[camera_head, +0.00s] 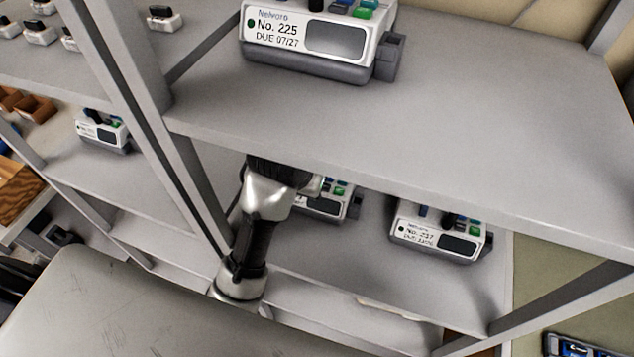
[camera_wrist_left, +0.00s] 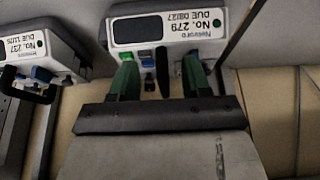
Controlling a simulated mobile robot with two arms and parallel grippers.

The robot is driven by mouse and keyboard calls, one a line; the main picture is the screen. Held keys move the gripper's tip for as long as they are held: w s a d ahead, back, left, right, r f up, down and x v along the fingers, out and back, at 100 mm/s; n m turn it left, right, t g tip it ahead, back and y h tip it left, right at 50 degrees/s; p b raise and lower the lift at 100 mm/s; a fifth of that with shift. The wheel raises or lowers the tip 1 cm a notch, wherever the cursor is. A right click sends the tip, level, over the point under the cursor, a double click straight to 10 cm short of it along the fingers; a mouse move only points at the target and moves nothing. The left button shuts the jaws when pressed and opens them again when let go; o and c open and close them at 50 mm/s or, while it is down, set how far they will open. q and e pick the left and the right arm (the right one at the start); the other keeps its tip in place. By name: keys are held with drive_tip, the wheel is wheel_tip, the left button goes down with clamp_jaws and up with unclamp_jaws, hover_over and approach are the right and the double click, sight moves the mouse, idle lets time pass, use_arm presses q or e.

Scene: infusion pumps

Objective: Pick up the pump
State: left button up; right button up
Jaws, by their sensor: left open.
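A white and grey infusion pump marked No. 279 (camera_wrist_left: 165,27) stands on the lower shelf. In the head view it (camera_head: 328,203) is partly hidden behind my left arm and the upper shelf's edge. My left arm reaches in under the upper shelf, and its fingers are hidden there in the head view. In the left wrist view my left gripper (camera_wrist_left: 161,68) is open, its green-padded fingers pointing at the pump. A black upright part of the pump, perhaps its handle, shows between the fingers. Contact cannot be told. My right gripper is not in view.
Pump No. 237 (camera_head: 440,235) stands to the right on the same shelf. Pump No. 225 (camera_head: 318,42) stands on the upper shelf (camera_head: 430,110), which overhangs my arm. Another pump (camera_head: 102,130) stands in the left bay, past a metal post (camera_head: 120,70).

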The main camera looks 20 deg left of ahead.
use_arm(q)
drive_tip(key=w+p, duration=0.1)
drive_tip(key=w, duration=0.4)
drive_tip(key=shift+d+r, duration=0.1)
drive_tip(key=w+p, duration=0.2)
drive_tip(key=w, duration=0.1)
drive_tip(key=shift+w, duration=0.15)
drive_tip(key=shift+p+x, duration=0.5)
drive_tip(key=shift+x, duration=0.75)
drive_tip(key=shift+f, duration=0.35)
drive_tip(key=shift+c, duration=0.3)
clamp_jaws()
